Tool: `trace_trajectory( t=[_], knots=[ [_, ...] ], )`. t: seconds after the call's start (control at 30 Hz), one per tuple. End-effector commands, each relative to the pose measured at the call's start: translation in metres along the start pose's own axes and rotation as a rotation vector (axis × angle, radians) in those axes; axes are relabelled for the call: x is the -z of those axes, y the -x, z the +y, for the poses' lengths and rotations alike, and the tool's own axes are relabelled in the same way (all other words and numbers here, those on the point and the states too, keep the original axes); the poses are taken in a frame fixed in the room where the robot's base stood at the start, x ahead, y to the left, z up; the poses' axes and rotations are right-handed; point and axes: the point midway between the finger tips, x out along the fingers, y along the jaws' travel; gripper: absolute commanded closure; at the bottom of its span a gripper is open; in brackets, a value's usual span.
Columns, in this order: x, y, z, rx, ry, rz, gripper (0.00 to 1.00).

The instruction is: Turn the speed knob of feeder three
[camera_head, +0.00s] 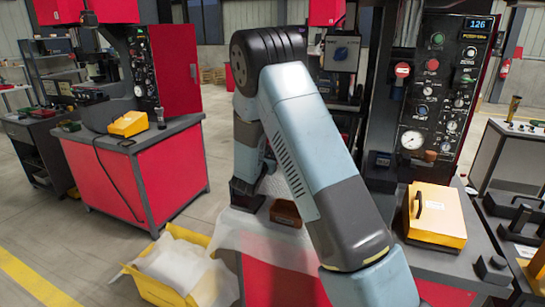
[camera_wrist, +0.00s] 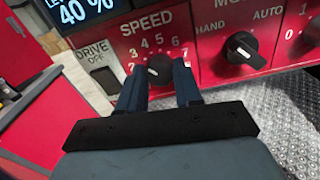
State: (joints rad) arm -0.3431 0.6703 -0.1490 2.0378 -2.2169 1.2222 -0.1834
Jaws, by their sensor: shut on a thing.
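The speed knob (camera_wrist: 158,72) is a round black knob with a small white mark, in the wrist view on a red panel (camera_wrist: 205,45) under the printed word SPEED. Numbers run in an arc around it. My gripper (camera_wrist: 161,78) reaches up from below with one dark blue finger on each side of the knob, shut on it. The fingers cover part of the knob and its scale. In the head view my arm hides the gripper and the knob, and I cannot make out a feeder number.
Beside the knob are a DRIVE OFF switch (camera_wrist: 106,78), a HAND/AUTO selector knob (camera_wrist: 241,50) and a display reading 40 % (camera_wrist: 85,10). In the head view a yellow box (camera_head: 437,215) and a yellow bin (camera_head: 155,288) stand near my arm.

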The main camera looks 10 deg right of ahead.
Motion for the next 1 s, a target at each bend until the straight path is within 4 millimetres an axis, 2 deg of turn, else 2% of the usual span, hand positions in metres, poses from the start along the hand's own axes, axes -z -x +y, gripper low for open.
trace_trajectory(
  t=[0.5, 1.0],
  knots=[
    [0.0011, -0.0005, -0.0035, 0.004, -0.327, 0.0, 0.96],
    [0.0019, -0.0005, -0.0046, 0.006, -0.42, 0.002, 0.96]
  ],
)
